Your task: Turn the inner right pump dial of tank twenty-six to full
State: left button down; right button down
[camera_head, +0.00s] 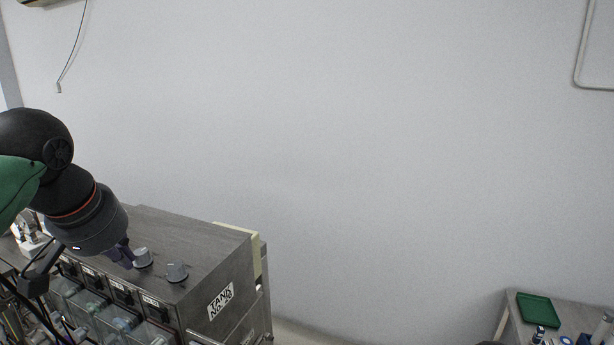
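The metal skid labelled "TANK No. 26" (221,299) stands at the lower left. Two grey dials show on its top: one nearer the middle (142,258), which fits the inner right pump dial, and one nearer the right end (177,272). My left gripper (124,257) points down at the top, with its dark fingers right beside the inner dial's left side. I cannot tell whether they touch it or how far apart they are. Any dials farther left are hidden behind my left arm. My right gripper is out of view.
Clear containers and small black panels (121,292) line the skid's front. A pale panel (239,234) stands behind its right end. A table with a green tray (538,309) and small items is at the lower right. Bare wall (350,130) fills the back.

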pick_arm(q)
notch_tip(320, 180, up, 4)
jog(key=p, duration=0.3)
jog(key=shift+s+d+r, duration=0.1)
jog(key=shift+s+r, duration=0.05)
jog(key=shift+r, duration=0.05)
jog(key=shift+r+p, duration=0.45)
jog(key=shift+r, duration=0.2)
notch_tip(320, 180, down, 5)
jog(key=m+h+b, duration=0.1)
jog(key=m, duration=0.2)
jog(key=m+h, duration=0.2)
jog(key=m, duration=0.1)
jog(key=shift+d+r+b, duration=0.1)
jog(key=shift+b, duration=0.25)
jog(key=shift+f+b, duration=0.5)
jog(key=shift+f, duration=0.15)
